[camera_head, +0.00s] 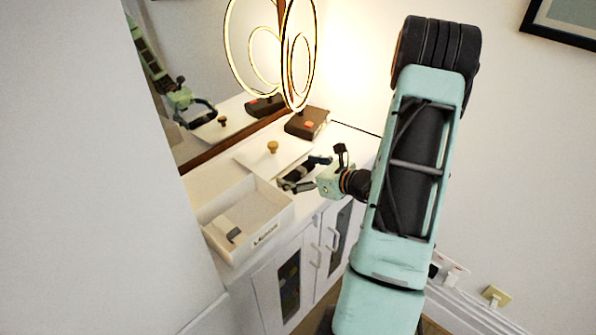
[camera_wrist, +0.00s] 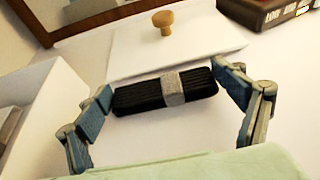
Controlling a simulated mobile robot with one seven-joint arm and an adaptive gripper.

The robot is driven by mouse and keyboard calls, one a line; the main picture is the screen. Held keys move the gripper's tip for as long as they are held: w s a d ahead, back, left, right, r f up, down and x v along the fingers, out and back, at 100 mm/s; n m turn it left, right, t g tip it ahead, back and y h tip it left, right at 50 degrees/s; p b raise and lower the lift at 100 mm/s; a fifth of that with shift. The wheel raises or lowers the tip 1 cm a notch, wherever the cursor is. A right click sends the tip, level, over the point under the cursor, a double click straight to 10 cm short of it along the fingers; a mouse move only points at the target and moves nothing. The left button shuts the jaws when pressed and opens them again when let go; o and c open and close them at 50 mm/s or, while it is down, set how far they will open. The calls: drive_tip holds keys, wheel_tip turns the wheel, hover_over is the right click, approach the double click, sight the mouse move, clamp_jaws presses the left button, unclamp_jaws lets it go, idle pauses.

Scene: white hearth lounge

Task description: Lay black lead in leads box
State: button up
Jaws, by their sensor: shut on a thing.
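The black lead (camera_wrist: 135,98) is a dark ribbed bundle with a grey band around its middle. My gripper (camera_head: 292,178) is shut on it, with one finger at each end in the wrist view. The lead is small and partly hidden by the fingers in the head view. The leads box (camera_head: 277,213) is an open white box with a label on its front. It stands left of my gripper, and its side shows at the left of the wrist view (camera_wrist: 52,108). I cannot tell whether the lead touches the cabinet top.
A grey and white thing (camera_head: 228,230) lies in the box. A white lid (camera_head: 252,157) with a wooden knob (camera_head: 272,147) lies behind my gripper. A dark brown case (camera_head: 306,122), a ring lamp (camera_head: 299,60) and a mirror (camera_head: 200,60) are at the back.

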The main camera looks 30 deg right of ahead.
drive_tip(key=shift+f, duration=0.1)
drive_tip(key=o, duration=1)
